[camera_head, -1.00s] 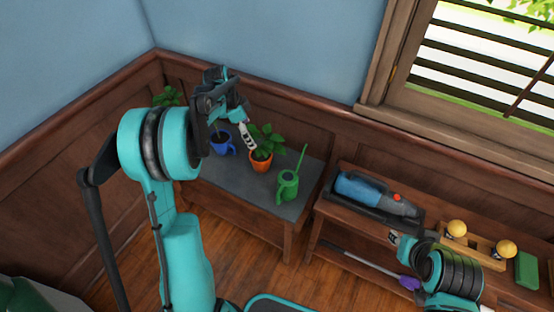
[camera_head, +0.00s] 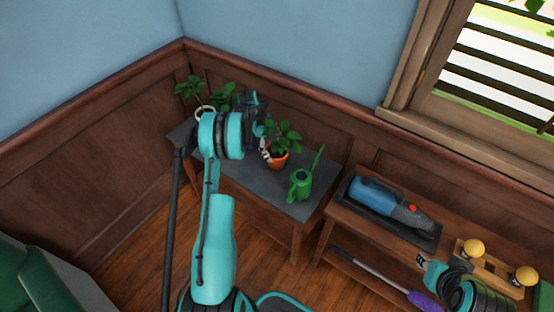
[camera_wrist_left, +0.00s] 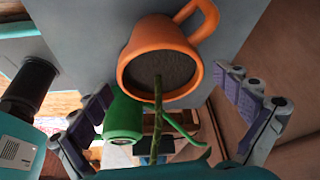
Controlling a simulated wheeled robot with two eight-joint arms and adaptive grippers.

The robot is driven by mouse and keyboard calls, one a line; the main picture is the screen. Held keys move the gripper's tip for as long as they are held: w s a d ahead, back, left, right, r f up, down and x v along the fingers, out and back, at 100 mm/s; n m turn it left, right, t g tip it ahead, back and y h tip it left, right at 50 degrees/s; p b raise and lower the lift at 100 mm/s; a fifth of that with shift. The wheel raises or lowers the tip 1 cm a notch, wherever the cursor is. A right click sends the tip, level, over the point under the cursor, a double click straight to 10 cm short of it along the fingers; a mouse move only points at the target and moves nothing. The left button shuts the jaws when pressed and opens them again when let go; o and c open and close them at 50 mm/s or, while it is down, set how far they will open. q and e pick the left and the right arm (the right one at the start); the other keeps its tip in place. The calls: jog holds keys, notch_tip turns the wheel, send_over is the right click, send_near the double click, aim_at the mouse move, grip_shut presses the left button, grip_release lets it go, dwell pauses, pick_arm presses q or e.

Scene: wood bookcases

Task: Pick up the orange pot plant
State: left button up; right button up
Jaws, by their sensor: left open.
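The orange pot (camera_head: 279,161) with its leafy green plant (camera_head: 284,135) stands on the dark grey top of a small wooden table (camera_head: 232,175). My left gripper (camera_head: 266,146) is at the left side of the pot, partly hidden behind its own arm. In the left wrist view the orange pot (camera_wrist_left: 163,58), with its handle at upper right, lies ahead between the open, spread fingers of the left gripper (camera_wrist_left: 168,85). Neither finger visibly grips it. The plant's stem runs towards the camera. My right gripper (camera_head: 424,262) shows only in small part at lower right.
A green watering can (camera_head: 300,185) stands close to the right of the pot and also shows in the wrist view (camera_wrist_left: 124,118). Other plants (camera_head: 189,88) stand at the table's left. A blue handheld vacuum (camera_head: 380,195) lies on the shelf unit to the right.

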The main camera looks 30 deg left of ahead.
pick_arm(q)
jog(key=x, duration=0.2)
jog(key=shift+f+b, duration=0.3)
jog(key=shift+f, duration=0.15)
jog(key=shift+r, duration=0.1)
jog(key=c, duration=1.7)
jog(key=shift+r, duration=0.15)
